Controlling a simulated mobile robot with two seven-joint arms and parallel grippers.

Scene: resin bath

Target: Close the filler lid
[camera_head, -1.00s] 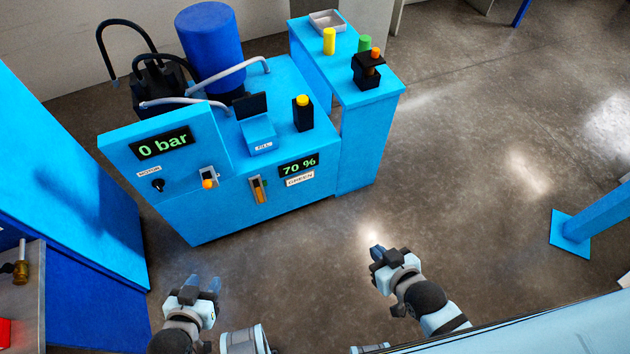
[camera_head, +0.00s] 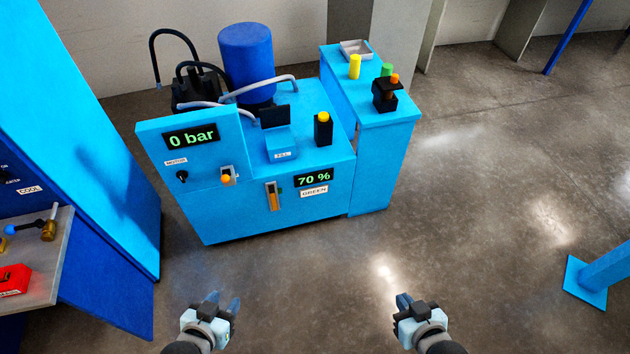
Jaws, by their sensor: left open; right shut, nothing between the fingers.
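The filler (camera_head: 283,143) is a small blue box labelled FILL on top of the blue machine (camera_head: 240,205). Its dark lid (camera_head: 275,116) stands up at the back of the box, raised open. My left gripper (camera_head: 222,301) is open and empty, low in the view over the floor in front of the machine. My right gripper (camera_head: 404,302) is shut and empty, over the floor to the right. Both grippers are well apart from the filler and its lid.
A black block with a yellow top (camera_head: 323,130) stands right of the filler, and a grey hose (camera_head: 262,86) arches behind the lid. A blue side table (camera_head: 372,115) adjoins on the right. A grey bench (camera_head: 45,265) is at left. Floor between is clear.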

